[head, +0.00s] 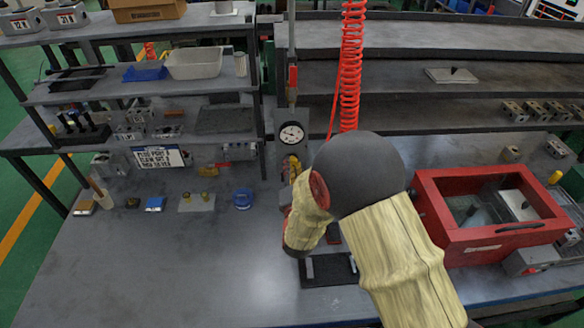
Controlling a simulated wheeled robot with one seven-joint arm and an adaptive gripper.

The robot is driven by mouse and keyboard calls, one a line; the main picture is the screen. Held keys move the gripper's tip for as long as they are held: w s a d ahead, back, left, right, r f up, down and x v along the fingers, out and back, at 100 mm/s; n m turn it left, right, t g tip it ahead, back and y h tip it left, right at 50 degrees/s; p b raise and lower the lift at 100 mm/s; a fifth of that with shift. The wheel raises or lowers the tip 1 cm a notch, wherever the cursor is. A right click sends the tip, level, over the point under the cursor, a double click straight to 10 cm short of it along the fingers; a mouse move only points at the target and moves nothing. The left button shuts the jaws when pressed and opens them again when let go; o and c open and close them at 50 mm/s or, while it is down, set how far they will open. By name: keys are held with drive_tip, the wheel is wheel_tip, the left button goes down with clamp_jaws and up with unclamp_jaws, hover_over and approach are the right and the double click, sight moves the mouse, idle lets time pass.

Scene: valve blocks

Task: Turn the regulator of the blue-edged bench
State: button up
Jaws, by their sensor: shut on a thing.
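A round white-faced pressure gauge (292,133) sits on a grey upright panel at the middle of the bench. Yellow and red fittings (291,167) show just below it, partly covered by my arm. I cannot make out which part is the regulator's knob. The grey bench top (130,265) fills the lower left; I see no clear blue edge on it. My arm, in a pale yellow sleeve with a dark rounded joint, reaches in from the lower right to the area below the gauge. My gripper is hidden behind my own arm, so what it touches does not show.
A red box with a clear lid (490,245) stands to the right of my arm. A coiled red hose (351,65) hangs behind it. A black tray (328,269) lies below the gauge. Shelves with valve blocks stand behind. The front left bench top is clear.

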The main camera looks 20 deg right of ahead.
drive_tip(key=o, duration=1.2)
drive_tip(key=shift+c, duration=0.2)
drive_tip(key=shift+s, duration=0.1)
drive_tip(key=v, duration=1.1)
drive_tip(key=shift+s, duration=0.4)
drive_tip(key=shift+a, duration=0.1)
